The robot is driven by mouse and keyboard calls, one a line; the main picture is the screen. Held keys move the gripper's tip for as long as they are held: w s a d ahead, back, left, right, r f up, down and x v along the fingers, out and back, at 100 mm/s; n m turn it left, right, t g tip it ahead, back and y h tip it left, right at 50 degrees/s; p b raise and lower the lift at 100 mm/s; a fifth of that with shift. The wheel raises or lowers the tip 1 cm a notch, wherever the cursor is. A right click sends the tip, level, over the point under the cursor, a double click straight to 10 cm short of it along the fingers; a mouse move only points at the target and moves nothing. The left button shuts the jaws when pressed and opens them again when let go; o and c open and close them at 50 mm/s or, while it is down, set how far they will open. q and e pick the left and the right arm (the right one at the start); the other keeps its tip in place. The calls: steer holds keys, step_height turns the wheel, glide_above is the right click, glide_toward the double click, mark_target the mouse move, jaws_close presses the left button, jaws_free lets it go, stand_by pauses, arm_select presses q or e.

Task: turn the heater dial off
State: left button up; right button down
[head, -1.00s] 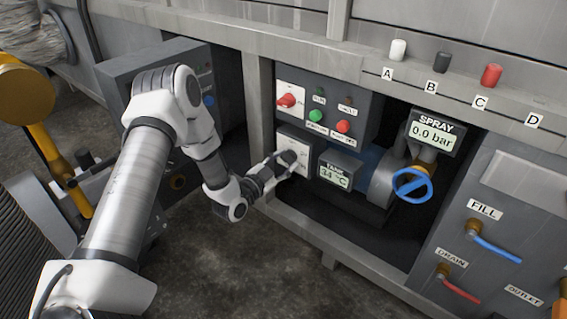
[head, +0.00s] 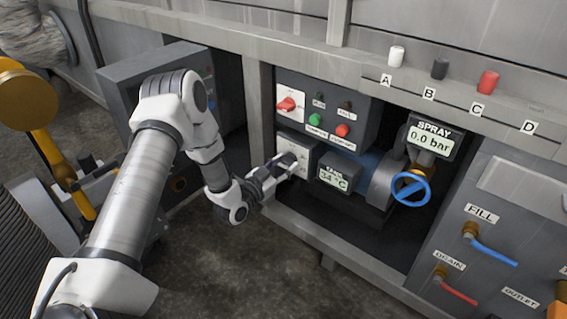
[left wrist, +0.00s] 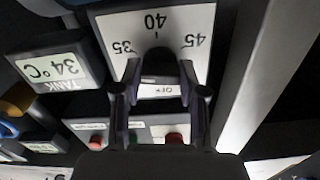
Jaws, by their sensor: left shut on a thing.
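The heater dial (left wrist: 158,64) is a dark knob on a white plate (left wrist: 200,18) marked 35, 40, 45 and OFF in the left wrist view. The numbers appear upside down there. In the head view its plate (head: 295,146) sits below the panel with the red switch. My left gripper (head: 287,163) is at the plate, and in the left wrist view its two fingers (left wrist: 160,82) are closed on the dial from both sides. The dial's pointer is hidden, so I cannot tell its setting. My right gripper is not in view.
The tank display (head: 333,176) reads 34 °C beside the dial. Above are a red switch (head: 288,104), a green button (head: 315,119) and a red button (head: 342,130). A blue valve wheel (head: 411,189) stands to the right. A frame post (head: 260,110) is close left of the dial.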

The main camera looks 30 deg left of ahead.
arm_select(q)
steer(key=n, duration=0.4)
steer(key=shift+n+p, duration=0.3)
steer(key=shift+p, duration=0.05)
steer(key=n, duration=0.5)
steer(key=shift+n, duration=0.3)
steer(key=n, duration=0.4)
steer(key=n+b, duration=0.1)
steer(key=n, duration=0.4)
steer(key=shift+n, duration=0.3)
steer(key=o, duration=1.1)
steer(key=shift+o, duration=0.2)
